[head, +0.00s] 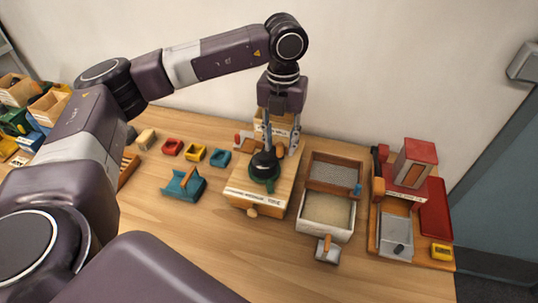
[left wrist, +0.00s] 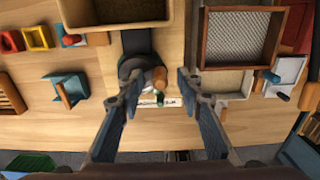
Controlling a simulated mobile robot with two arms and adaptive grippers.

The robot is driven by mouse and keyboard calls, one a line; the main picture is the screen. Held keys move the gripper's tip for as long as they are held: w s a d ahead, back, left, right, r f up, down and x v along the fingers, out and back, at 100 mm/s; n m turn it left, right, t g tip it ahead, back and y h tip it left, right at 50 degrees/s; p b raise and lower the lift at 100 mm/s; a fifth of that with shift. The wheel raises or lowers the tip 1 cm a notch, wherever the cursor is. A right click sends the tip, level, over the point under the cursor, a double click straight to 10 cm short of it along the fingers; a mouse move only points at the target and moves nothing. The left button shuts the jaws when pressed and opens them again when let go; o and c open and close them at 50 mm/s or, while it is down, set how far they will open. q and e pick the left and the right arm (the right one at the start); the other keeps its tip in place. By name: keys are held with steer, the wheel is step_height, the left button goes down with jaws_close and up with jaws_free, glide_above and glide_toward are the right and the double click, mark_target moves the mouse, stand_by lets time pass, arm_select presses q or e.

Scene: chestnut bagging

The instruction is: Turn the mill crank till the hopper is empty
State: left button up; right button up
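The mill (head: 239,188) is a wooden box with a lettered front strip and a round-knobbed drawer, standing mid-table. A dark rounded part with a green base (head: 264,172) sits on it. A tan wooden box, apparently the hopper (head: 284,122), is partly hidden behind my gripper; its rim also shows in the left wrist view (left wrist: 117,25). My left gripper (head: 280,142) points down over the mill. In the left wrist view my left gripper (left wrist: 160,76) has its fingers wide apart. A wooden knob, likely the crank's handle (left wrist: 160,84), shows between them. The hopper's contents are unclear. My right gripper is out of view.
Right of the mill are a mesh-topped sieve (head: 335,172), a sand-coloured tray (head: 322,232) and a red-roofed device (head: 412,165). Left are small red, yellow and teal bins (head: 195,153) and a teal holder (head: 182,190).

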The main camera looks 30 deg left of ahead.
arm_select(q)
steer(key=shift+f, duration=0.1)
steer(key=shift+f+b, duration=0.55)
steer(key=shift+b, duration=0.05)
steer(key=shift+f+b, duration=0.3)
steer(key=shift+f, duration=0.05)
steer(key=shift+c, duration=0.6)
